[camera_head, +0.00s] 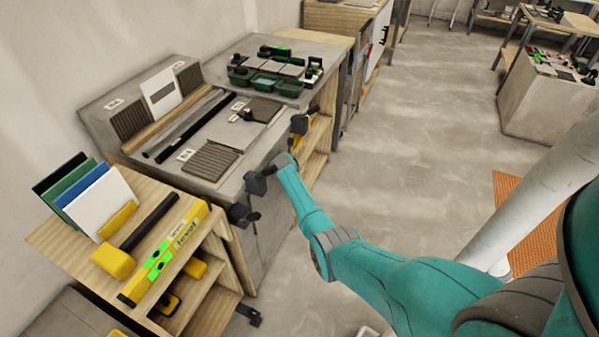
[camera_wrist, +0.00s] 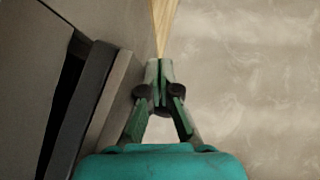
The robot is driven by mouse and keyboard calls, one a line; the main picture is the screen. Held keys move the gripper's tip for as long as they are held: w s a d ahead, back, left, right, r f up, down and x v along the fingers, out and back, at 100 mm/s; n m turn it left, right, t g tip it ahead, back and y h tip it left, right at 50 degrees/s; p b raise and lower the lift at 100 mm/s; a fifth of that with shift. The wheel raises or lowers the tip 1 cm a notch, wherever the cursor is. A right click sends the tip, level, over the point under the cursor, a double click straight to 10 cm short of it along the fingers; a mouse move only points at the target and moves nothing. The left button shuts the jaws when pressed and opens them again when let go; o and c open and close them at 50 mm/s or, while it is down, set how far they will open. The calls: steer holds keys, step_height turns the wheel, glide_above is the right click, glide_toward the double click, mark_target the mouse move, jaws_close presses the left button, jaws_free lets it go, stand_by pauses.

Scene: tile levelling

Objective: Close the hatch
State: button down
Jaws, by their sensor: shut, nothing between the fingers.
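My gripper (camera_wrist: 159,70) shows in the wrist view with its green fingertips together and nothing between them. Just left of it is a grey panel (camera_wrist: 112,105) with a dark edge strip, which looks like the hatch. A black gap (camera_wrist: 62,105) shows left of the panel, so it seems to stand ajar. My fingers are close to the panel on its right; I cannot tell if they touch. In the head view my arm reaches to the front side of the grey workbench (camera_head: 265,235), where the hatch is not clearly seen.
The workbench carries tile samples (camera_head: 207,160) and a green tray set (camera_head: 265,82). A wooden shelf cart (camera_head: 215,262) with a yellow level (camera_head: 165,250) and mallet (camera_head: 112,261) stands at front left. Dark clamps (camera_head: 240,213) stick out at the bench edge.

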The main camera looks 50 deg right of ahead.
steer(key=shift+w+a+n+t, duration=0.1)
steer(key=shift+w+n+t, duration=0.35)
steer(key=shift+w, duration=0.75)
